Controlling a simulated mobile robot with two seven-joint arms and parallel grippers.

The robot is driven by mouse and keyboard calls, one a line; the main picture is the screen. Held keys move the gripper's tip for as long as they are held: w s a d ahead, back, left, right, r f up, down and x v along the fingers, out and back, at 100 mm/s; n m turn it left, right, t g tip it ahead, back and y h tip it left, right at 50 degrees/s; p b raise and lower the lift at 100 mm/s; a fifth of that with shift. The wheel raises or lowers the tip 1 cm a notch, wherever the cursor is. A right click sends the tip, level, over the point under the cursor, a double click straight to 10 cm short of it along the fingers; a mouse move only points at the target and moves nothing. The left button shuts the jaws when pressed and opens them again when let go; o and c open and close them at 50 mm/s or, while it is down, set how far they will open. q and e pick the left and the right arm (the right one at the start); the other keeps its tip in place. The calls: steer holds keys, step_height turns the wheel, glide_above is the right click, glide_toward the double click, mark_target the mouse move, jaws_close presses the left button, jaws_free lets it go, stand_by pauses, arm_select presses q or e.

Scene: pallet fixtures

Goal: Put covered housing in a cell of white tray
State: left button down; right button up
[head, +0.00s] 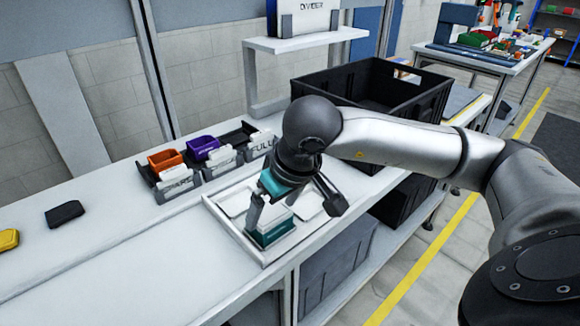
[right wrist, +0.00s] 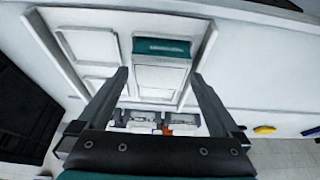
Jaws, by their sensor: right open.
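The white tray (head: 223,219) lies on the workbench, divided into shallow cells. Contact between fingers and housing cannot be told. My left gripper is not in view.
Orange (head: 166,160) and purple (head: 203,147) bins stand in a labelled rack left of the tray. A large black crate (head: 420,98) stands behind my right arm. A black piece (head: 64,214) and a yellow piece (head: 8,240) lie at left. The front-left bench is clear.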

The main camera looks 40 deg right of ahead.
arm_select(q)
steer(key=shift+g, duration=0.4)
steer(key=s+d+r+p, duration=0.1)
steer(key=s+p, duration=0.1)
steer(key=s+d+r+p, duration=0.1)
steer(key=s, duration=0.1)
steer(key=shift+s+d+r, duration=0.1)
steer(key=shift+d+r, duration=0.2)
arm_select(e)
steer(key=v, duration=1.3)
